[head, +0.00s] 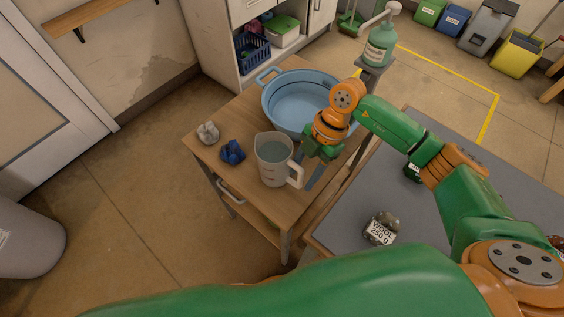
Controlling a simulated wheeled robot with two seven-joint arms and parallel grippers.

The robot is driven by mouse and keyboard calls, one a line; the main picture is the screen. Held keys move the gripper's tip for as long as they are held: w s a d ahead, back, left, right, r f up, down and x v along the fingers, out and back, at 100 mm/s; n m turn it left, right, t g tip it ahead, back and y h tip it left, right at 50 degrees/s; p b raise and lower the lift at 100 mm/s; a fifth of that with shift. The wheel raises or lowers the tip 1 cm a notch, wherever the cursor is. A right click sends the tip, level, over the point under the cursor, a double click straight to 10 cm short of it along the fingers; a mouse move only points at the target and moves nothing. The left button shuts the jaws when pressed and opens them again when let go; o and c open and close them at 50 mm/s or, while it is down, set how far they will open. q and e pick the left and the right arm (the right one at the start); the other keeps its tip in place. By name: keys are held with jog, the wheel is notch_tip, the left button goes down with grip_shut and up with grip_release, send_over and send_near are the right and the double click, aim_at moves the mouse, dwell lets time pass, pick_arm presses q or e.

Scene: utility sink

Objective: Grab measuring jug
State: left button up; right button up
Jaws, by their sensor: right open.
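The measuring jug (272,163) is a translucent grey, upright jug with markings. It stands near the front edge of the wooden trolley top, its handle (297,174) facing right. My right gripper (307,166) is open just right of the jug, with its fingers close to the handle. From this view I cannot tell whether the fingers touch the handle or straddle it. My left gripper is not in view.
A blue basin (285,104) stands behind the jug, close to my right wrist. A blue cloth (232,152) and a grey crumpled item (208,132) lie left of the jug. A grey table (345,205) on the right holds a jar labelled WOOL (381,229).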

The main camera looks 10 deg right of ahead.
jog(key=shift+x, duration=1.15)
jog(key=shift+f, duration=0.1)
grip_shut()
dwell(0.4)
